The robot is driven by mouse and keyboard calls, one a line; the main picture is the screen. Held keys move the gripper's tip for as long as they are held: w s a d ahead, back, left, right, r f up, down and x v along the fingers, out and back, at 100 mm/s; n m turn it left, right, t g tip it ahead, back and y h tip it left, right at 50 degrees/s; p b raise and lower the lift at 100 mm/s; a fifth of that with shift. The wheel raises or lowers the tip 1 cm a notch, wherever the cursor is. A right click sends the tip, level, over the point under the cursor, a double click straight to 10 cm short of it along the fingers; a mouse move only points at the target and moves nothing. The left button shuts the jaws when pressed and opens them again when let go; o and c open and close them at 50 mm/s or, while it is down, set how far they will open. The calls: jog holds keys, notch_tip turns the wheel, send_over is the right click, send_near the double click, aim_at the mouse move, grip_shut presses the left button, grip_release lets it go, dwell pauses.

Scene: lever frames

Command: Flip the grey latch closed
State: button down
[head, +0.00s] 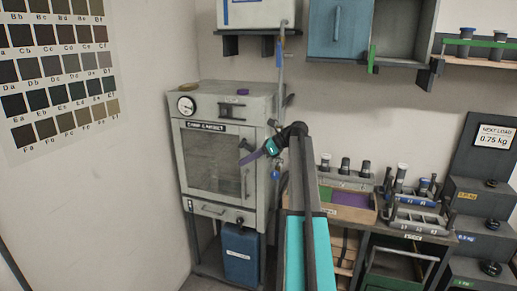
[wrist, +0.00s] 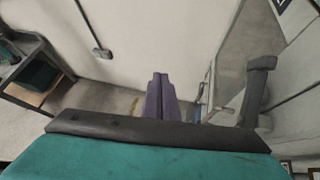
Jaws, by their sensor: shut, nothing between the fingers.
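The grey cabinet (head: 215,118) stands against the wall in the head view, its windowed door apparently shut. A small grey latch-like piece (head: 273,124) shows at its upper right edge, partly crowded by my arm; I cannot tell its position. In the wrist view a dark grey lever-like bar (wrist: 255,92) with a blocky end stands to the right of my gripper, apart from it. I cannot tell whether it is the same part. My gripper (wrist: 160,76) has purple fingers, closed together and empty. In the head view my gripper (head: 250,157) is in front of the door's right side.
A bar handle (head: 246,183) is on the door's right, and a drawer (head: 218,211) lies below. A blue container (head: 241,254) is under the cabinet. A bench with trays (head: 345,199) and racks stands at right. A pipe (head: 281,60) runs down beside the cabinet.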

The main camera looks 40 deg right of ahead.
jog(key=w+a+f+n+g+y, duration=0.1)
jog(key=w+a+f+g, duration=0.1)
jog(key=a+f, duration=1.1)
jog(key=s+a+f+n+g+b, duration=0.1)
jog(key=s+a+f+n+g, duration=0.15)
jog(key=s+a+f, duration=0.75)
jog(key=s+a+f+n+g+b, duration=0.15)
jog(key=a+f+g, duration=0.25)
jog(key=a+f, duration=1.45)
jog(key=s+a+f+n+g+h, duration=0.2)
jog(key=s+a+f+n, duration=0.1)
jog(key=s+f, duration=0.6)
jog(key=s+a+f+n+g+h, duration=0.1)
jog(key=s+a+f+n+g, duration=0.2)
jog(key=s+f, duration=0.55)
jog(key=s+d+f+n+h, duration=0.2)
jog(key=s+n+h, duration=0.1)
jog(key=s+n, duration=0.5)
jog(key=s+d+f+n+h, duration=0.2)
jog(key=s+n+h, duration=0.1)
jog(key=s+n, duration=0.6)
jog(key=shift+s+d+f+n, duration=0.2)
jog(key=shift+s+d+n, duration=0.15)
jog(key=shift+s, duration=2)
